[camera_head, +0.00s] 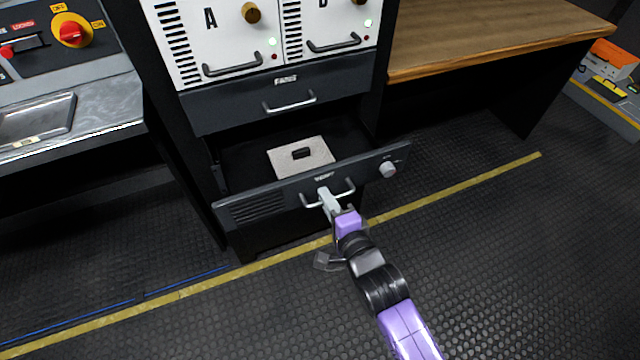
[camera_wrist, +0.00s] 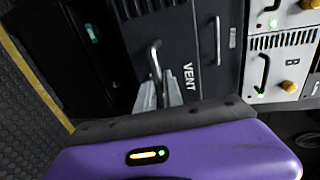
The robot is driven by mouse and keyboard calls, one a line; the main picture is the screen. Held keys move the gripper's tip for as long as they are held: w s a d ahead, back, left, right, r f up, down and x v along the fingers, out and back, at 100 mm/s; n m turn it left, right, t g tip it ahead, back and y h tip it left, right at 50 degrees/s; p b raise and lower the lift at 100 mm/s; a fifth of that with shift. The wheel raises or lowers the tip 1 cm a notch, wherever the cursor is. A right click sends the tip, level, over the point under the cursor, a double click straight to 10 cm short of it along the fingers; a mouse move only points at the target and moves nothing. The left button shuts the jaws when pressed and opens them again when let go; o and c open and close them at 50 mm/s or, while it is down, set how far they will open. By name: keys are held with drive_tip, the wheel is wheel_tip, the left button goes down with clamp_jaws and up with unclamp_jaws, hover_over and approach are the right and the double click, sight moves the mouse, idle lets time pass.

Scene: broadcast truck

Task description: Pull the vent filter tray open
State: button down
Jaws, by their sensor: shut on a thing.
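The vent filter tray (camera_head: 270,204) is a dark drawer low in the rack, and it stands well out from it. Its front has louvres at the left, a bar handle (camera_head: 347,188) in the middle and a round knob (camera_head: 388,170) at the right. Inside lies a pale flat filter (camera_head: 318,161) with a dark grip. My gripper (camera_head: 326,198) is shut on the handle from the front. In the wrist view my gripper (camera_wrist: 160,92) closes around the handle bar (camera_wrist: 154,58), beside the VENT label (camera_wrist: 188,78). The fingers hide part of the handle.
Units A and B (camera_head: 205,60) sit above that. A wooden bench (camera_head: 480,38) is at the right and a control console (camera_head: 105,105) at the left. The floor in front is clear.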

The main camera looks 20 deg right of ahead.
drive_tip(key=shift+v, duration=0.9)
drive_tip(key=shift+f, duration=0.25)
drive_tip(key=c, duration=1.5)
unclamp_jaws()
drive_tip(key=v, duration=0.7)
drive_tip(key=shift+s+r, duration=0.15)
drive_tip(key=shift+s, duration=0.25)
